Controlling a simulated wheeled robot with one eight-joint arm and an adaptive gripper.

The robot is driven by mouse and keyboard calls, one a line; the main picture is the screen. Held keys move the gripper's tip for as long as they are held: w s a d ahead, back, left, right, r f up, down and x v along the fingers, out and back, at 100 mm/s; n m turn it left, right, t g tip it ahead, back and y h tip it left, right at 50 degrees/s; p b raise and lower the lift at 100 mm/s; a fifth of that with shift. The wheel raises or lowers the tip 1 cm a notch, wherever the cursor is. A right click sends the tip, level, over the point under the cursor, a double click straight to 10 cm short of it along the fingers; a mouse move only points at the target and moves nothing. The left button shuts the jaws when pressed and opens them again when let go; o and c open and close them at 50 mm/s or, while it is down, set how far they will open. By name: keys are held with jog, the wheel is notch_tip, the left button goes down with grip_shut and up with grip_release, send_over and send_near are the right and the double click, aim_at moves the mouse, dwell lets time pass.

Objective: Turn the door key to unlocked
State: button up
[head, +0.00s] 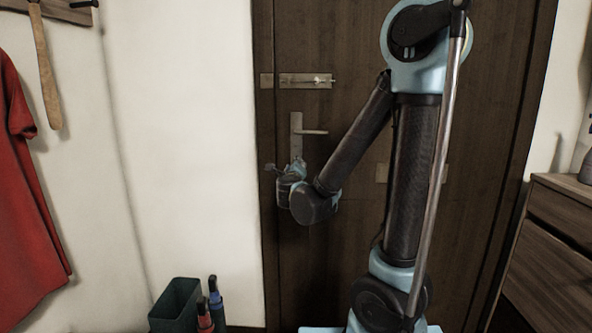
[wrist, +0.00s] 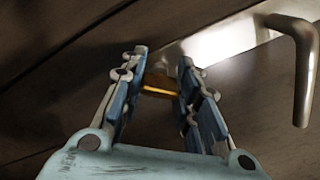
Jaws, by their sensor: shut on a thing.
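The dark wooden door (head: 350,130) stands closed in the head view. It carries a metal lock plate with a lever handle (head: 314,132), which points right. In the wrist view the handle (wrist: 304,75) shows at the upper right. My gripper (head: 297,165) is at the lower end of the plate. In the wrist view my gripper (wrist: 162,75) has its two fingers closed on a small brass-coloured key (wrist: 158,86) between them. The key's far end and the keyhole are mostly hidden, so I cannot tell how far the key is turned.
A slide bolt (head: 305,80) sits on the door above the handle. A dark green bin (head: 176,305) with umbrellas (head: 215,298) stands at the lower left. A red garment (head: 25,190) hangs on the left wall. A wooden dresser (head: 560,235) stands at the right.

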jog(key=n, duration=0.4)
jog(key=shift+a+n, duration=0.15)
jog(key=shift+n, duration=0.15)
jog(key=shift+f+n, duration=0.1)
jog(key=shift+n, duration=1.5)
jog(key=o, duration=1.1)
jog(key=shift+s+a+f, duration=0.1)
jog(key=shift+s+a, duration=0.05)
jog(key=shift+s, duration=5.8)
